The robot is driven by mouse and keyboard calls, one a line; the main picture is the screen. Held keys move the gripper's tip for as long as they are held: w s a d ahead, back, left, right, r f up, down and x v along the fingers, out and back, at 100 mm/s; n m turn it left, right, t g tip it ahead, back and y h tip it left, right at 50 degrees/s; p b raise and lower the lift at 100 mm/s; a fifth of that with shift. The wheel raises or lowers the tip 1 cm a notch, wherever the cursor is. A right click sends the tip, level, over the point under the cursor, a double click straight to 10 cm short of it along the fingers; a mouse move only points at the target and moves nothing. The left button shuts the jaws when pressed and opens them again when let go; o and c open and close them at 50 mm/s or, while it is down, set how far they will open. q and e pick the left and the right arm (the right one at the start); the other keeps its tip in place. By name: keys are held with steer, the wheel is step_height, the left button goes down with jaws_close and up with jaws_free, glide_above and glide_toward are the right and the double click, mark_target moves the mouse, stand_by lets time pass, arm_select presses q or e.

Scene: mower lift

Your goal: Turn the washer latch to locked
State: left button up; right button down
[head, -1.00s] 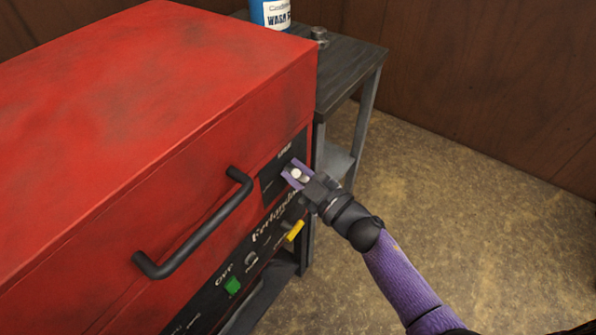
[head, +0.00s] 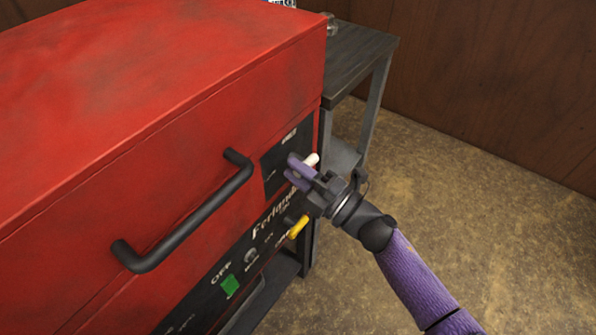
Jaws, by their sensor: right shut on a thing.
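The red washer (head: 130,110) fills the left of the head view, with a black handle (head: 185,220) on its front. The washer latch (head: 311,160), a pale lever, sits on a black plate (head: 275,172) at the right of the front. My right gripper (head: 298,170) is shut on the latch, its purple fingers covering part of it. The latch's pale end sticks out at upper right, past the fingers. The lettering on the plate is too small to read. My left gripper is not in view.
Below the latch is a black control panel with a yellow lever (head: 298,228) close under my gripper and a green switch (head: 230,285). A dark side table (head: 355,60) stands behind at the right. The floor at right is clear.

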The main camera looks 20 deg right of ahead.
steer(key=shift+f+n+y, duration=0.25)
steer(key=shift+n+y, duration=0.05)
steer(key=shift+n, duration=0.4)
steer(key=shift+b, duration=0.35)
steer(key=shift+n, duration=0.3)
steer(key=c, duration=0.5)
jaws_free()
steer(key=shift+c, duration=0.2)
